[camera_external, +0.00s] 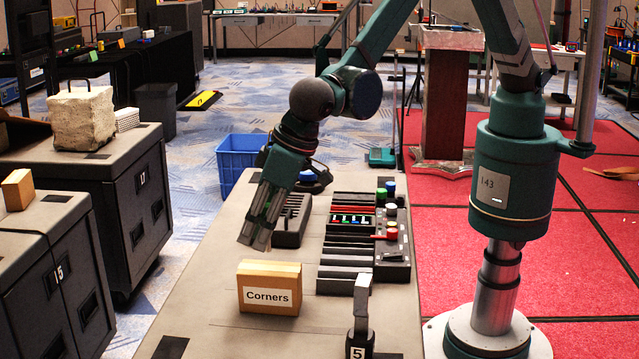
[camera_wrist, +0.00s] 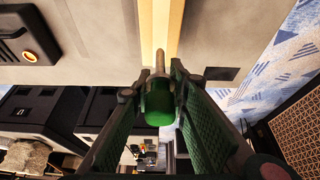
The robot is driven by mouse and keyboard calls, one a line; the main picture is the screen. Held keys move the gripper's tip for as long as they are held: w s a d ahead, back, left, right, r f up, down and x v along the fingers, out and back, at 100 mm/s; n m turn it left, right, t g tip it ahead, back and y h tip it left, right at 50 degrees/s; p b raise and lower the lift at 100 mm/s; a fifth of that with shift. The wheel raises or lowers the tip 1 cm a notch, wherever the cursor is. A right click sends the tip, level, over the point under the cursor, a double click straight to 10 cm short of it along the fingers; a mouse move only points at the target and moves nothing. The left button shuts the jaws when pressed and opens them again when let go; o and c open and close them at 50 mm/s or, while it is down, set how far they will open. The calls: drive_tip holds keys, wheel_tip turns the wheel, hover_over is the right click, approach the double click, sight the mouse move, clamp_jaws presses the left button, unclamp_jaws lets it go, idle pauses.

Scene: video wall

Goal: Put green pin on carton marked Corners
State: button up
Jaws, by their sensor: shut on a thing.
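The carton (camera_external: 269,269), a tan box with a white label reading "Corners" (camera_external: 267,297), stands on the long table. My gripper (camera_external: 254,236) points down just above and slightly left of the carton's back left, with a gap. In the wrist view, the green pin (camera_wrist: 158,103) sits between the fingertips of my gripper (camera_wrist: 158,90), its thin pale tip (camera_wrist: 160,62) pointing toward the carton's tan strip (camera_wrist: 160,25). The gripper is shut on the green pin. In the external view the pin cannot be made out between the fingers.
A dark panel with black and coloured parts (camera_external: 365,240) lies right of the carton. A stand marked 5 (camera_external: 360,325) is at the front. A dark slotted block (camera_external: 292,222) lies behind. A blue bin (camera_external: 238,160) is beyond. The table left of the carton is clear.

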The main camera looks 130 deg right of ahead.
drive_tip(key=shift+f, duration=0.1)
drive_tip(key=shift+f, duration=1.75)
drive_tip(key=shift+f+b, duration=0.15)
drive_tip(key=shift+b, duration=0.15)
drive_tip(key=o, duration=0.9)
drive_tip(key=p+v, duration=0.1)
drive_tip(key=v, duration=1.1)
